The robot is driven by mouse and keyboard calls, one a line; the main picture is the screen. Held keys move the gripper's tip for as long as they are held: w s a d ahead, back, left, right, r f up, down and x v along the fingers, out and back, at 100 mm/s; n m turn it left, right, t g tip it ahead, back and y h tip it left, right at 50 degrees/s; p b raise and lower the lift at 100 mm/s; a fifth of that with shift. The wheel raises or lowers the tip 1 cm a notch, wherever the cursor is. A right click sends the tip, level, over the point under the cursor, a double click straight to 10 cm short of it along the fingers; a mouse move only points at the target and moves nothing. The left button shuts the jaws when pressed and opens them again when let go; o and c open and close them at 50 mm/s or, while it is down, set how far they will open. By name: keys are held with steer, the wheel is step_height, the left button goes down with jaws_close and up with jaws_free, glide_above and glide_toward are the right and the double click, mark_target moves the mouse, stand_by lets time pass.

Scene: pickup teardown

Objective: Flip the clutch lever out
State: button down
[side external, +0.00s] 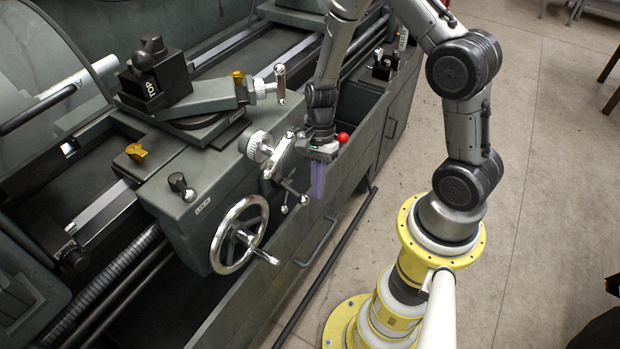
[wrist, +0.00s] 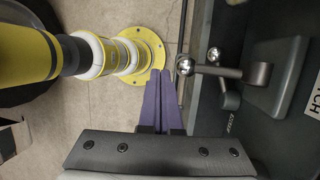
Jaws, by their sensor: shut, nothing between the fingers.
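The lathe's apron carries a dark lever with silver ball ends, seen in the side view as the clutch lever (side external: 291,190). In the wrist view the clutch lever (wrist: 220,71) reaches left from a dark pivot, and a silver ball sits at its left end, close to the right finger. A partly cut-off label ending in "CH" (wrist: 311,132) shows at the right edge. My gripper (side external: 318,193) has purple fingers pointing down, just right of the lever. In the wrist view my gripper (wrist: 160,74) has its fingers together and empty. I cannot tell whether a finger touches the ball.
A large silver handwheel (side external: 240,234) stands left of the lever. A red knob (side external: 343,137) sits just behind my gripper. A long dark rod (side external: 325,270) runs along the lathe's front. Open floor (side external: 545,140) lies to the right.

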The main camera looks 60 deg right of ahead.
steer(key=s+d+r, duration=0.4)
steer(key=s+r, duration=0.2)
steer(key=r, duration=0.4)
steer(key=shift+r, duration=0.2)
steer(key=shift+a, duration=0.1)
steer(key=a+r+n+t+h, duration=0.1)
steer(key=a+r+n+t, duration=0.15)
steer(key=r, duration=0.25)
steer(key=s+a+r+n+t+h, duration=0.1)
steer(key=r+n, duration=0.3)
steer(key=r, duration=0.2)
steer(key=a+r+n+t+h, duration=0.1)
steer(key=a+r+n+t, duration=0.15)
steer(key=r, duration=0.25)
steer(key=s+n, duration=0.1)
steer(key=n, duration=0.2)
steer(key=s+r+n+t, duration=0.1)
steer(key=s+n, duration=0.1)
steer(key=n, duration=0.1)
steer(key=s+r+n, duration=0.1)
steer(key=s+n, duration=0.1)
steer(key=n, duration=0.1)
steer(key=shift+s+d+t+h, duration=0.15)
steer(key=shift+d+t+h, duration=0.15)
steer(key=shift+d+h, duration=0.1)
